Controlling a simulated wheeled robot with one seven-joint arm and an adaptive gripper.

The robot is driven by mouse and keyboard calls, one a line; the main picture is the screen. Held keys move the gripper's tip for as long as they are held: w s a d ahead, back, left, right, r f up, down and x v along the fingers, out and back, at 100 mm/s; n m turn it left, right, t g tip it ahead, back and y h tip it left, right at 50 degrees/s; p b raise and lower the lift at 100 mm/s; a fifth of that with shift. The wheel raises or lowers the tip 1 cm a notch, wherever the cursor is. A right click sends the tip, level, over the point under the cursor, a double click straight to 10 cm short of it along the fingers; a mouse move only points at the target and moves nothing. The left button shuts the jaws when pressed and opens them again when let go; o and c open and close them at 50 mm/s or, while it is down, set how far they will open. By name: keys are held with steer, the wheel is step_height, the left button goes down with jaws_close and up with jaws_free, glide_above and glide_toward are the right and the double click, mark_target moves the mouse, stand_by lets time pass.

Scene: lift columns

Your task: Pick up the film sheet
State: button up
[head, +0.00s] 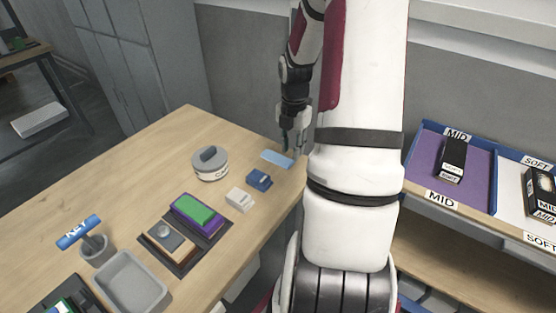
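A flat light blue sheet (274,158), which looks like the film sheet, lies on the wooden table (150,146) near its far right edge. My gripper (291,146) points down just behind and to the right of the sheet, close to its right end. The gripper is small in the picture and partly covered by my arm, so the finger gap does not show clearly. I cannot tell whether it touches the sheet.
A dark blue block (259,180), a white block (240,199) and a round grey container (210,165) stand near the sheet. A green-topped block (194,209), a grey tray (131,284) and a cup with a blue-handled tool (97,249) are nearer. Labelled bins (420,166) stand right.

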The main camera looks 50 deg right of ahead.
mark_target(291, 160)
steer(key=shift+a+f, duration=0.2)
steer(key=shift+f, duration=2.45)
jaws_close()
